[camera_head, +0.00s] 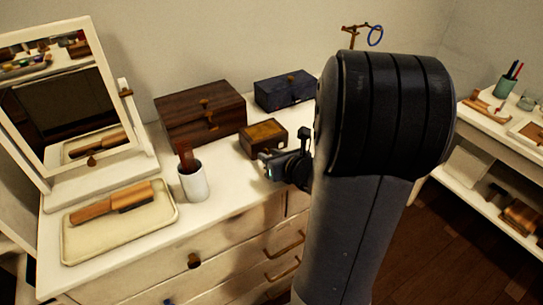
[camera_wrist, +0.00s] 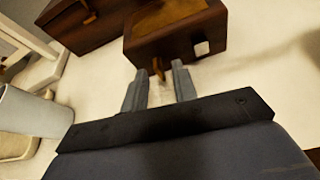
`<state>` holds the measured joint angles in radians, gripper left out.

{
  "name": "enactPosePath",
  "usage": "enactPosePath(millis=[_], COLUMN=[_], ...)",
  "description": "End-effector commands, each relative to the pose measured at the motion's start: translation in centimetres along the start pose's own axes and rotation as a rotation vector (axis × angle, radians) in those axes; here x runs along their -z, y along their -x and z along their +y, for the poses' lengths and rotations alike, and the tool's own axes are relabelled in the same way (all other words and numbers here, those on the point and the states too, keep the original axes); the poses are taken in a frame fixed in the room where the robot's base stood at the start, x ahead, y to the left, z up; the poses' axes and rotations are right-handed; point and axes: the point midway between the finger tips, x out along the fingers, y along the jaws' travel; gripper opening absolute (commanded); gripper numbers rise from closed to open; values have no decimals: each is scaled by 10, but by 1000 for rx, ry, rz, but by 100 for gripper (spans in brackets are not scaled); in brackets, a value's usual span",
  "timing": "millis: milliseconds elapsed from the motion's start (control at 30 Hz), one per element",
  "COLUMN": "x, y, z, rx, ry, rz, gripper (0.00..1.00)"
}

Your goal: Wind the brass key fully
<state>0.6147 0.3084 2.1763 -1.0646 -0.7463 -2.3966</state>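The brass key (camera_wrist: 158,67) sticks out from the front face of a small dark wooden box in the wrist view. The box (camera_wrist: 185,38) has a lighter brown panel on top and a small pale patch on its front. In the head view the box (camera_head: 263,134) stands on the white dresser, just behind my gripper (camera_head: 269,161). In the wrist view my gripper (camera_wrist: 160,74) is open, with its two grey fingers apart. The key lies between the fingertips, with a visible gap on each side. My gripper hides the key's place in the head view.
A white cup (camera_head: 194,182) holding a brown-handled item stands left of my gripper. Behind are a large wooden box (camera_head: 195,112) and a dark blue box (camera_head: 285,91). A tray (camera_head: 120,230) with a brush (camera_head: 112,204) and a mirror (camera_head: 66,95) are at left.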

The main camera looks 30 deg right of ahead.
Motion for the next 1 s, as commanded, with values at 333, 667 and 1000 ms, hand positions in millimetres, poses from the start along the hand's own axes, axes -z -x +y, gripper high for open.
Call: enactPosePath(millis=[333, 667, 1000], x=[0, 0, 0], y=[0, 0, 0], z=[0, 0, -3], rx=[0, 0, -61], ry=[-1, -1, -154], rz=[0, 0, -2], gripper=[7, 0, 0])
